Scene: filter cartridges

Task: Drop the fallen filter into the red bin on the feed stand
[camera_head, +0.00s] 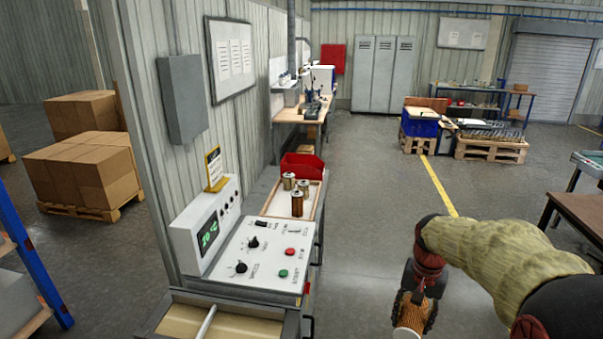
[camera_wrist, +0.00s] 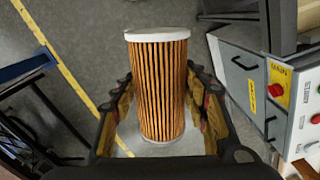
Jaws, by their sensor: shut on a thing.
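My gripper (camera_head: 413,301) is at the lower right in the head view, to the right of the control panel and above the floor. It is shut on an orange-brown pleated filter with white end caps. The filter (camera_wrist: 158,85) stands lengthwise between the two fingers in the wrist view, and its lower end shows in the head view (camera_head: 408,333). The red bin (camera_head: 302,167) is at the far end of the stand, behind a wooden tray (camera_head: 270,207). Several upright filters (camera_head: 297,204) stand in that tray. The bin's inside is mostly hidden.
The control panel (camera_head: 262,258) with knobs and buttons fills the near part of the stand. A drawer-like tray (camera_head: 220,325) lies in front of it. A wall with a grey box (camera_head: 184,98) bounds the left. The floor (camera_head: 375,190) to the right of the stand is clear.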

